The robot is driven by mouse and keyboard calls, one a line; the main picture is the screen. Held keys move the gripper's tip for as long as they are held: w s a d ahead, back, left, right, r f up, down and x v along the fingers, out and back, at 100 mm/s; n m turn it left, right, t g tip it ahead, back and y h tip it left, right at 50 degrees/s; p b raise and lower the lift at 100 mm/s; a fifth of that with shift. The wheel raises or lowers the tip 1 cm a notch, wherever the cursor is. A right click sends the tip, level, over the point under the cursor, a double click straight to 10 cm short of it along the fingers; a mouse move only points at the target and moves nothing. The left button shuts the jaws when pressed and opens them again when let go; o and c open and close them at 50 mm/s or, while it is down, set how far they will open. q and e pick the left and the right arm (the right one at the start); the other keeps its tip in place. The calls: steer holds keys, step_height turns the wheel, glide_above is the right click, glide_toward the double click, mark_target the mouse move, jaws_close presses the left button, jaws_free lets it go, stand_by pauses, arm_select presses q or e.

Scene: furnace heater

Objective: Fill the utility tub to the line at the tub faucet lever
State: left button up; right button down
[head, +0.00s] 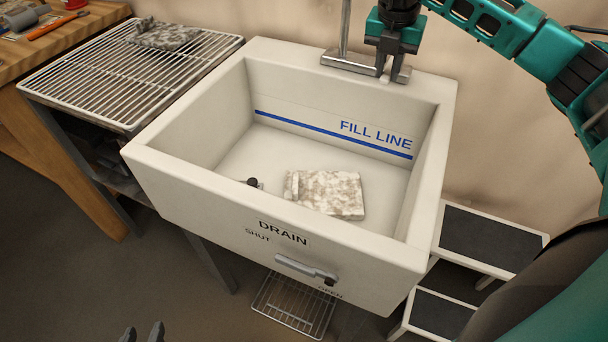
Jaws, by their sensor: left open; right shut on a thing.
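The white utility tub (270,243) stands in the middle of the head view. A blue fill line (330,134) runs along its inner back wall. The tub floor shows dry-looking, with no water surface visible. The metal faucet (350,63) sits on the back rim. My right gripper (393,76) is at the right part of the faucet, shut on what looks like its lever, which the fingers mostly hide. My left gripper (142,334) is open and empty at the bottom edge, in front of the tub and low; only its fingertips show.
A drain handle (305,269) is on the front, between SHUT and OPEN labels. A wire rack (130,65) stands left, a step stool (490,238) right.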

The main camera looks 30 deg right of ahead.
steer(key=s+d+n, duration=0.1)
steer(key=d+n, duration=0.1)
steer(key=s+d+n+b, duration=0.1)
steer(key=s+d+n, duration=0.1)
steer(key=shift+s+r+t+y, duration=0.1)
steer(key=shift+s+t+y, duration=0.15)
steer(key=shift+t+y, duration=0.05)
stand_by(0.5)
steer(key=shift+s+d+n+y+b, duration=0.15)
steer(key=shift+s+d+n, duration=0.15)
steer(key=shift+d+n, duration=0.45)
steer(key=shift+s+d+n+y+b, duration=0.1)
steer(key=shift+s+d+n, duration=0.2)
steer(key=shift+d+n, duration=0.5)
steer(key=shift+s+d+n+y+b, duration=0.15)
steer(key=shift+s+d+n, duration=0.25)
steer(key=shift+d, duration=0.6)
steer(key=shift+w, duration=0.1)
